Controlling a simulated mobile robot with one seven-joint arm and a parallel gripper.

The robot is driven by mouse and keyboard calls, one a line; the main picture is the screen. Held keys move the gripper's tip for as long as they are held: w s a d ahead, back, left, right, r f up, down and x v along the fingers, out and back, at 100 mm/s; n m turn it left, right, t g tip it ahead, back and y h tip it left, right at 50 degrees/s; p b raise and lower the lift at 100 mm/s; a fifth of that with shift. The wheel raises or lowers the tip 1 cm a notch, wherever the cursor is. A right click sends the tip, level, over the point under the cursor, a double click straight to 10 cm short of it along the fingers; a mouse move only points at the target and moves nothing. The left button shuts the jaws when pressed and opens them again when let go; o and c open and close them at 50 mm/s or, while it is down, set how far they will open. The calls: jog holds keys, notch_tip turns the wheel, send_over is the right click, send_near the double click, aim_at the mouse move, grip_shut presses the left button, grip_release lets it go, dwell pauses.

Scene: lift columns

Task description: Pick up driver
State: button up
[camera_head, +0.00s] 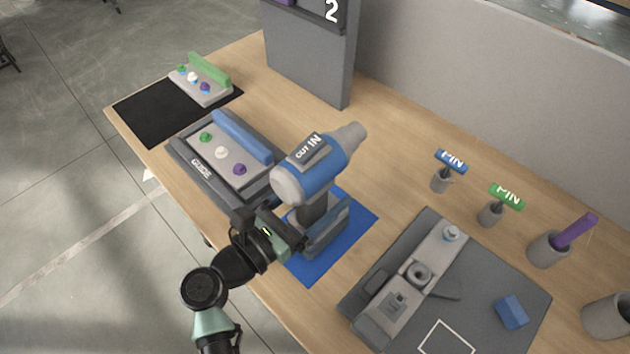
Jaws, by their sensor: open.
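The driver (319,172) is a blue and grey power tool with a label reading "CUT IN" on its top. It stands upright in a grey-blue holder (331,232) on a blue mat (357,216), its nose pointing to the upper right. My gripper (288,226) is at the near left side of the driver's handle, at about handle height. It is open. Part of the handle is hidden behind the gripper and holder, and I cannot tell whether the fingers touch it.
Left of the driver is a grey guide tray (184,165) with coloured knobs. A black mat (150,112) holds a green-backed block (203,84). A dark fixture plate (500,285), blue pin (450,160), green pin (505,197) and purple rod (573,232) stand right. A grey column (305,60) stands behind.

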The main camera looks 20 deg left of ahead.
jog(key=shift+x, duration=1.05)
grip_shut()
dwell(0.4)
jog(key=shift+r, duration=0.2)
